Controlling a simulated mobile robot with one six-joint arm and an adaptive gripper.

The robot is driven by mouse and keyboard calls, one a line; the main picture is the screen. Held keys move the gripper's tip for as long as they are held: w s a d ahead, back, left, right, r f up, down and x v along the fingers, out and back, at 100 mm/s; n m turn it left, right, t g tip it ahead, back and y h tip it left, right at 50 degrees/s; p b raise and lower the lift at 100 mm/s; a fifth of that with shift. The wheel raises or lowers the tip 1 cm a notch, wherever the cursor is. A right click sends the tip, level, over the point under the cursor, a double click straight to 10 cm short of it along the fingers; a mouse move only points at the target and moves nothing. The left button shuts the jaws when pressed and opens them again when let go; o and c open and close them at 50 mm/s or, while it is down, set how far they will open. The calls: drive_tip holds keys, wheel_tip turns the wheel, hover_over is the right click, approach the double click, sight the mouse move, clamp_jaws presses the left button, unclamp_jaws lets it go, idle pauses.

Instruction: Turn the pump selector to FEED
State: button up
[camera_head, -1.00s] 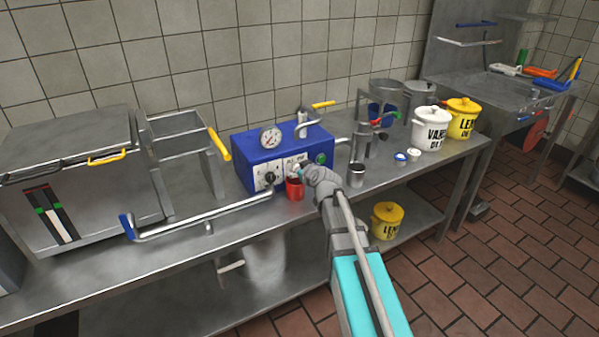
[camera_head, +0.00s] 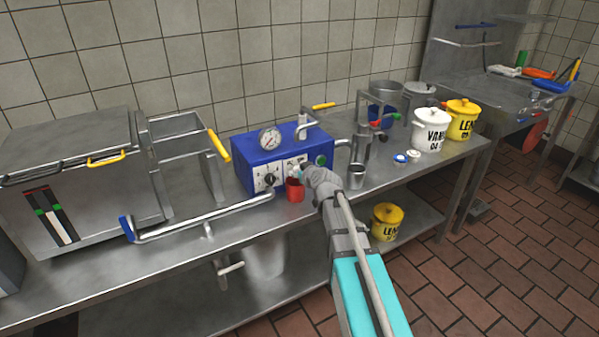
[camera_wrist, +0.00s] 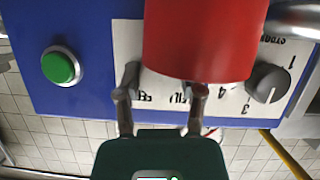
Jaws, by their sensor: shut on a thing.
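The blue pump box (camera_head: 238,165) stands on the steel bench, with a pale label panel on its front. My gripper (camera_head: 300,172) is at the right part of that panel. In the wrist view, which shows the box upside down, my gripper (camera_wrist: 164,90) has its two fingers apart against the panel, beside the partly visible FEED and FILL lettering (camera_wrist: 165,97). The pump selector itself is hidden between the fingers and behind a red cup (camera_wrist: 200,40); my gripper appears shut on it. Its pointing direction cannot be seen. The red cup (camera_head: 295,190) stands just below my gripper.
A green button (camera_wrist: 61,66) and a numbered black dial (camera_wrist: 268,83) flank the gripper. A long pipe handle (camera_head: 205,217) runs along the front left. White (camera_head: 431,130) and yellow (camera_head: 463,118) tubs stand further right.

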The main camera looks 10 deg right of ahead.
drive_tip(key=m+y, duration=0.2)
drive_tip(key=m, duration=0.1)
drive_tip(key=shift+f+m+g+b, duration=0.1)
drive_tip(key=shift+m+g+b, duration=0.2)
drive_tip(key=shift+g+b, duration=0.1)
drive_tip(key=m+y+b, duration=0.1)
drive_tip(key=m+y, duration=0.1)
drive_tip(key=m, duration=0.1)
drive_tip(key=shift+d+m+y, duration=0.1)
drive_tip(key=shift+m+y, duration=0.2)
drive_tip(key=shift+y, duration=0.1)
idle(0.3)
drive_tip(key=o, duration=1.2)
drive_tip(key=shift+c, duration=0.2)
